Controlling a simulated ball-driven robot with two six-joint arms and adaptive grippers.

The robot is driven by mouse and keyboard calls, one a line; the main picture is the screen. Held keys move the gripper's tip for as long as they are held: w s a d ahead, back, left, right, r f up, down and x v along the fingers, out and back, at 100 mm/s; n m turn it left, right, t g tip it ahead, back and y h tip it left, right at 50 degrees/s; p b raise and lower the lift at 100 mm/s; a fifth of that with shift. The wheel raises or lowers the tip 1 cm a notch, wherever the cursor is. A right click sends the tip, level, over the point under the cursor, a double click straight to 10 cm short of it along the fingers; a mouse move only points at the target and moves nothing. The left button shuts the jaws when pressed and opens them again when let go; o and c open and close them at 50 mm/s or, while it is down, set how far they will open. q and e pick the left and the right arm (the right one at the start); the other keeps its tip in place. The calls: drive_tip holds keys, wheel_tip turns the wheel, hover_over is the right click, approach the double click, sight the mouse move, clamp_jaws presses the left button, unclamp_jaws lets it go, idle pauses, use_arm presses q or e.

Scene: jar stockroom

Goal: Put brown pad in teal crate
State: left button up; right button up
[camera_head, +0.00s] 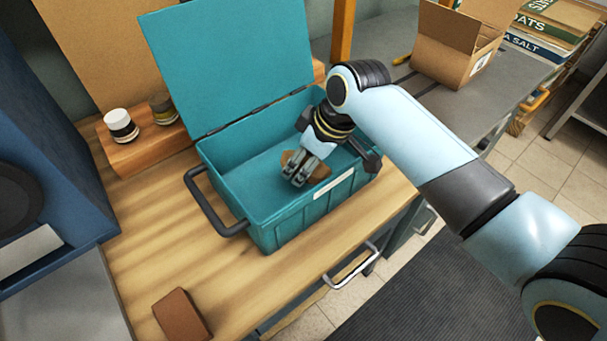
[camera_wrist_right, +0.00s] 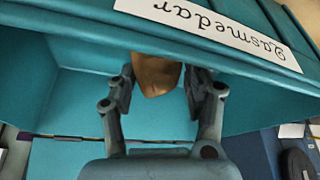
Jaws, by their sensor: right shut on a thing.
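The teal crate (camera_head: 276,231) stands on the wooden bench with its lid raised at the back. My right gripper (camera_head: 297,178) reaches down over the crate's opening, near its front wall. It is shut on a tan-brown pad (camera_head: 319,170), which shows partly behind the fingers. In the right wrist view the pad (camera_wrist_right: 155,76) sits between the two fingertips (camera_wrist_right: 160,92), close to the labelled crate wall (camera_wrist_right: 275,83). I cannot tell whether the pad touches the crate floor. My left gripper is not in view.
A reddish-brown block (camera_head: 181,316) lies on the bench in front. Two small jars (camera_head: 121,125) stand on a wooden ledge (camera_head: 142,150) left of the crate. A dark handle (camera_head: 207,205) sticks out from the crate's left side. A cardboard box (camera_head: 445,58) stands at the back right.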

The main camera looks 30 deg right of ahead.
sight(303, 188)
wheel_tip(303, 188, down, 4)
drive_tip(key=shift+r, duration=0.2)
drive_tip(key=shift+f, duration=0.5)
drive_tip(key=o, duration=0.9)
drive_tip(key=shift+f, duration=0.1)
drive_tip(key=shift+o, duration=0.2)
drive_tip(key=v, duration=1.2)
drive_tip(key=shift+p, duration=0.4)
